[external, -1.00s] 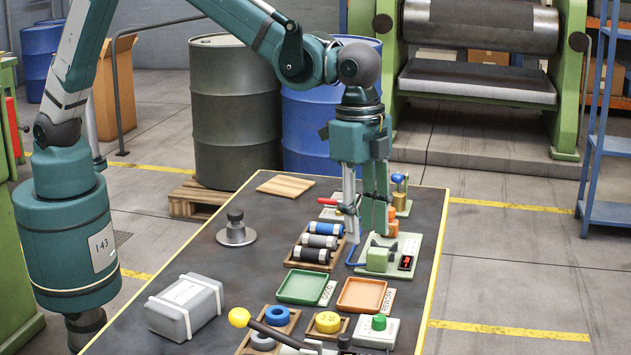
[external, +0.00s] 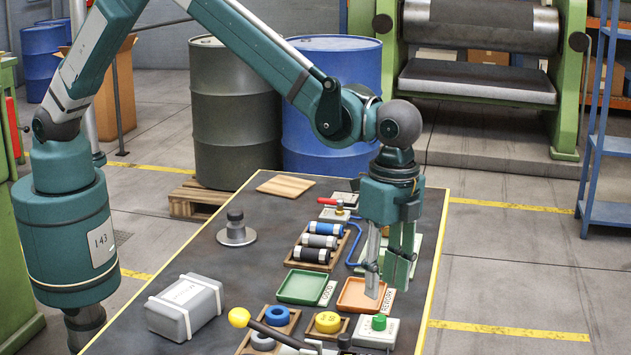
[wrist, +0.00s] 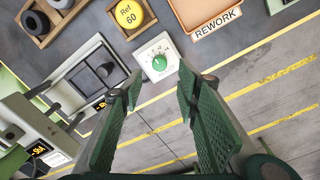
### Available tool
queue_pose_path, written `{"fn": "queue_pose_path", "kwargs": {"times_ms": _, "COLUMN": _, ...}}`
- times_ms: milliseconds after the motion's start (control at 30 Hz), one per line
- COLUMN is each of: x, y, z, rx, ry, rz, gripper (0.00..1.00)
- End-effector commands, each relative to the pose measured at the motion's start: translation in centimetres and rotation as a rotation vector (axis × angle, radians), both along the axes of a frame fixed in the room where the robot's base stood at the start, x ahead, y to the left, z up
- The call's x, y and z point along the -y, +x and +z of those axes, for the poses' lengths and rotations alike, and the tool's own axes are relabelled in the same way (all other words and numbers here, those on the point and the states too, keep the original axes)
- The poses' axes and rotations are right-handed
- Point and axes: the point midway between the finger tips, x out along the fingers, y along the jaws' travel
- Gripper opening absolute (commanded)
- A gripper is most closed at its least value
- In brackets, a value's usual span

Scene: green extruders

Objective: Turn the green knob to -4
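The green knob (external: 379,322) sits on a small pale box (external: 376,338) near the right edge of the table. In the wrist view the green knob (wrist: 159,63) is ringed by a dial on the box's top; the dial's numbers are too small to read. My gripper (external: 388,288) points down above the orange REWORK tray, behind and above the knob, not touching it. In the wrist view the gripper's two fingers (wrist: 158,92) are spread apart with nothing between them, and the knob shows beyond the gap.
The orange tray (external: 346,305) labelled REWORK and a green tray (external: 283,297) stand close by. A yellow Ref 60 ring (wrist: 129,13) sits in a wooden holder. A lever with a yellow ball (external: 239,317) is at the front. A blue tube (external: 352,262) lies behind.

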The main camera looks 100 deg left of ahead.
Motion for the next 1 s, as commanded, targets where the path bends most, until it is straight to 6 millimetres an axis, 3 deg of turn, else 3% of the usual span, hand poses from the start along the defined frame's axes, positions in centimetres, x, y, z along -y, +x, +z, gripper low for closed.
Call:
{"fn": "queue_pose_path", "kwargs": {"times_ms": 367, "x": 0.1, "y": 0.0, "z": -1.1, "rx": 0.0, "ry": 0.0, "rz": 0.0, "gripper": 0.32}}
{"fn": "queue_pose_path", "kwargs": {"times_ms": 1000, "x": 0.3, "y": -0.2, "z": -7.5, "rx": 0.0, "ry": 0.0, "rz": 0.0, "gripper": 0.32}}
